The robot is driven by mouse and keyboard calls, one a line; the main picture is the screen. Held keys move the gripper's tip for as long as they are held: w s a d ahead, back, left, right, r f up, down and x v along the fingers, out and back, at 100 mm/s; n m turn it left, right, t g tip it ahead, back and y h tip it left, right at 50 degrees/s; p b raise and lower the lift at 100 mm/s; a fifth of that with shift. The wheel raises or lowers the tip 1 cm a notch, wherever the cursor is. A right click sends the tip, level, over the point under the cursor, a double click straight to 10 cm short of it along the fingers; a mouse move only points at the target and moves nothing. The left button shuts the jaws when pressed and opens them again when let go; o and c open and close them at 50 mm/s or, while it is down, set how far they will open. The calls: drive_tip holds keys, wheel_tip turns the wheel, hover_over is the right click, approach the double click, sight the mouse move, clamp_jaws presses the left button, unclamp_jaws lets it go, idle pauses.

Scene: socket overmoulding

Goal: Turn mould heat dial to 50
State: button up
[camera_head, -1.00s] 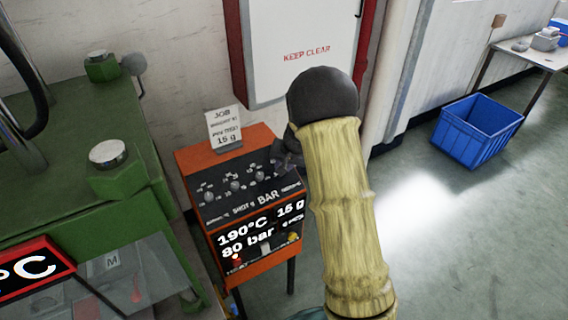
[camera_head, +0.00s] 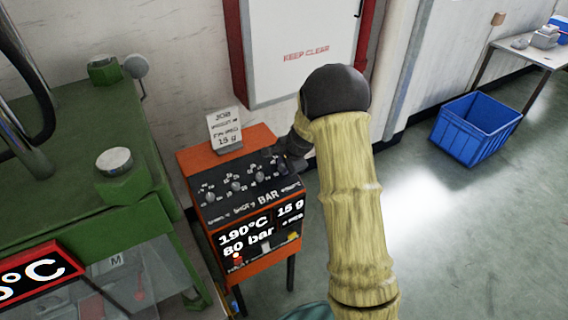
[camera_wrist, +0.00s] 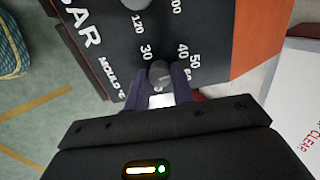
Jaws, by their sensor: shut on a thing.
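The mould heat dial (camera_wrist: 158,72) is a small grey knob at the end of a black panel row, beside the printed words "MOULD °C" and the numbers 30, 40 and 50. My gripper (camera_wrist: 160,85) is shut on this knob, with a dark finger on each side. In the head view my gripper (camera_head: 284,160) is at the right end of the dial row and hides that dial. The control box (camera_head: 190,163) is orange with a black face. Its screen (camera_head: 246,238) reads 190°C, 80 bar and 15 g. I cannot tell which number the knob points to.
A job card (camera_head: 224,130) stands on top of the box. A green machine (camera_head: 75,190) with a red-framed °C display (camera_head: 40,275) is to the left. A white "KEEP CLEAR" cabinet (camera_head: 300,45) is behind. Open floor and a blue crate (camera_head: 475,128) are to the right.

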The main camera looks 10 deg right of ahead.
drive_tip(key=shift+m, duration=0.7)
drive_tip(key=o, duration=1)
drive_tip(key=v, duration=1.7)
drive_tip(key=shift+r, duration=0.2)
drive_tip(key=shift+s, duration=0.15)
